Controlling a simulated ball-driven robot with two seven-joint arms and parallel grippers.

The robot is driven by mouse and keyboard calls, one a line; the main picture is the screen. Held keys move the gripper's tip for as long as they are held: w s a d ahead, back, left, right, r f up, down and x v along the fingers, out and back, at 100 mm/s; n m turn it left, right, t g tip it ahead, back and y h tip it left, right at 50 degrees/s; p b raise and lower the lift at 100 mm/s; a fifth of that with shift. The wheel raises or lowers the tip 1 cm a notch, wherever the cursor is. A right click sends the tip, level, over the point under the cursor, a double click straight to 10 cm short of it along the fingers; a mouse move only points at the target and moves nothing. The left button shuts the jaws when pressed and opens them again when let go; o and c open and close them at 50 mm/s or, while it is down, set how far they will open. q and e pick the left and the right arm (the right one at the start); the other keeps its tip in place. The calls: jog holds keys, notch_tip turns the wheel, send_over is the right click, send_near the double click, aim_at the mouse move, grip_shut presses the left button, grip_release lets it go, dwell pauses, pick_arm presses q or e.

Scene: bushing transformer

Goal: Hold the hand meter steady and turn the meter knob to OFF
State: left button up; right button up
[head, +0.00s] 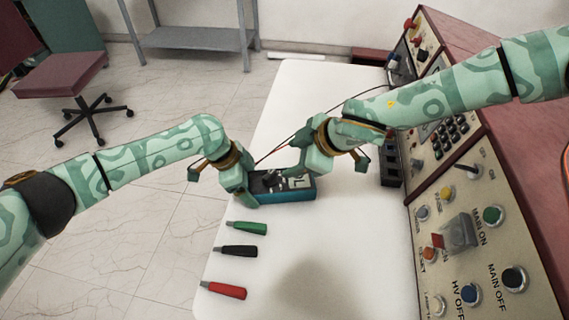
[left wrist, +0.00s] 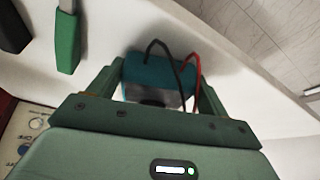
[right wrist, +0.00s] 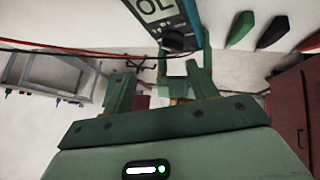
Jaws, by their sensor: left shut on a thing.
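The hand meter (head: 302,188) is a teal box with a grey face and a display, lying on the white table. My left gripper (head: 254,186) is shut on its left end. In the left wrist view the meter's teal end (left wrist: 150,72) sits between the fingers, with black and red leads at it. The knob's exact setting is not readable.
Green (head: 247,227), black (head: 236,251) and red (head: 224,290) handled probes lie on the white table (head: 300,265) in front of the meter. A control panel (head: 440,205) with buttons and switches borders the table on the right. The front middle of the table is clear.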

aim_at(271, 174)
jog(key=s+a+r+m+g+h, duration=0.1)
jog(key=a+r+m, duration=0.15)
jog(key=m, duration=1.45)
jog(key=a+r+m+h, duration=0.1)
jog(key=r+m, duration=0.2)
jog(key=m, duration=1.4)
jog(key=f+m, duration=0.3)
jog(key=f, duration=0.1)
jog(key=w+a+f+m, duration=0.1)
jog(key=f+m, duration=0.1)
jog(key=f, duration=0.2)
jog(key=w+f+m+h, duration=0.1)
jog(key=f+m, duration=0.2)
jog(key=shift+a+f+m+g, duration=0.3)
jog(key=shift+f, duration=0.1)
